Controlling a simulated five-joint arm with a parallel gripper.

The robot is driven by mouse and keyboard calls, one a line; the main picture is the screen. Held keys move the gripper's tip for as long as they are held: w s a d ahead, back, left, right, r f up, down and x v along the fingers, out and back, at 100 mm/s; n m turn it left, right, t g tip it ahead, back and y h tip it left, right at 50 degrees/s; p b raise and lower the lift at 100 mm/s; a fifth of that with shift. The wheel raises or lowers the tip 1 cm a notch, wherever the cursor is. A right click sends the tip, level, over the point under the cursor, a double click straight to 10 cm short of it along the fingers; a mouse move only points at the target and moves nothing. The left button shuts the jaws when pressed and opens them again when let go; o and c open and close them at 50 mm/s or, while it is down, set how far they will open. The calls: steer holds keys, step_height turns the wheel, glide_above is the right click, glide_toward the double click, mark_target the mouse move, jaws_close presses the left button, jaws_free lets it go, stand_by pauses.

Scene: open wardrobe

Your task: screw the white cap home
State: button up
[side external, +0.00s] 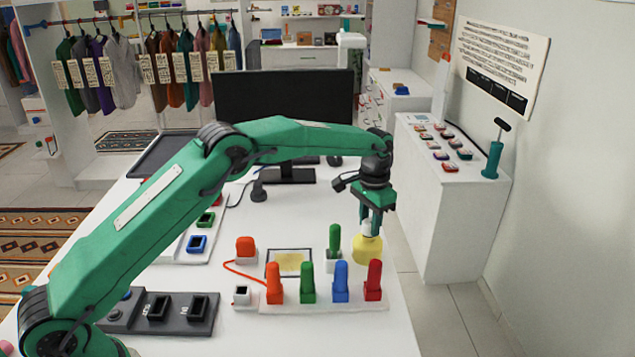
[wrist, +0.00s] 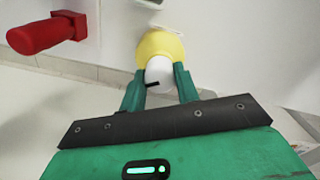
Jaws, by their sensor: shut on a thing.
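A yellow bottle (side external: 367,250) stands at the right edge of the white table, and it also shows in the wrist view (wrist: 160,44). The white cap (wrist: 158,70) is on top of the bottle, with a short black mark on it. My gripper (side external: 370,217) points down from above the bottle. In the wrist view my gripper (wrist: 160,84) has one finger on each side of the cap and is shut on it. The cap is mostly hidden by the fingers in the side view. I cannot tell how far it is threaded.
A white rack (side external: 325,304) with red-orange, green, blue and red upright pieces stands in front of the bottle. A separate green piece (side external: 334,240) stands just left of the bottle. A black monitor (side external: 285,103) is behind. The table edge is close on the right.

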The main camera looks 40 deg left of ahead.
steer(key=m, duration=0.8)
steer(key=shift+m, duration=0.4)
steer(key=m, duration=0.3)
steer(key=shift+m, duration=2.5)
steer(key=o, duration=1.1)
steer(key=shift+c, duration=0.4)
